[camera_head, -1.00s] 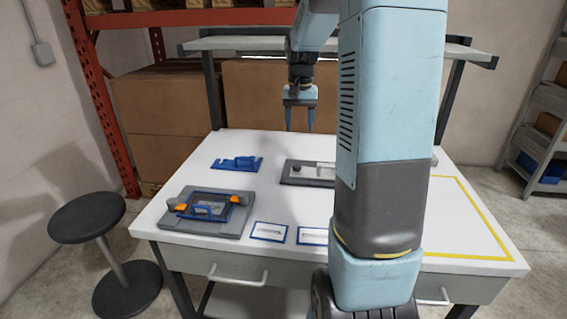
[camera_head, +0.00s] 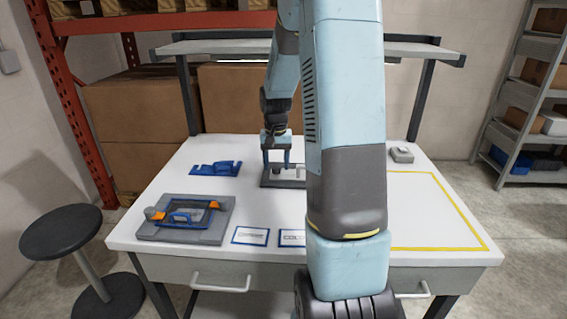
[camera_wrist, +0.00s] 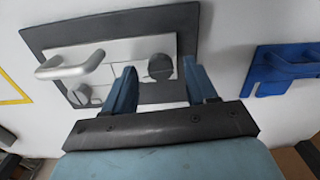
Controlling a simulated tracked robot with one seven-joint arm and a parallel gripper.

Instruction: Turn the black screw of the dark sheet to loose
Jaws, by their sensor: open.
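The dark sheet (camera_wrist: 50,36) lies on the table under a silver plate (camera_wrist: 125,58) with a bar handle (camera_wrist: 68,66); it also shows in the head view (camera_head: 267,182), partly hidden by my arm. The black screw (camera_wrist: 161,68) is a round dark knob with a slot, at the right of the silver plate in the wrist view. A paler slotted screw (camera_wrist: 80,95) sits near the handle. My gripper (camera_wrist: 159,72) is open and empty, pointing down, with its blue fingers on either side of the black screw in the picture. I cannot tell whether they touch it.
A blue bracket (camera_head: 215,169) lies left of the sheet. A grey fixture (camera_head: 160,233) with orange clamps and two blue-framed cards (camera_head: 250,236) are nearer the front. A small grey block (camera_head: 402,155) stands back right. The yellow-outlined area (camera_head: 425,215) is clear.

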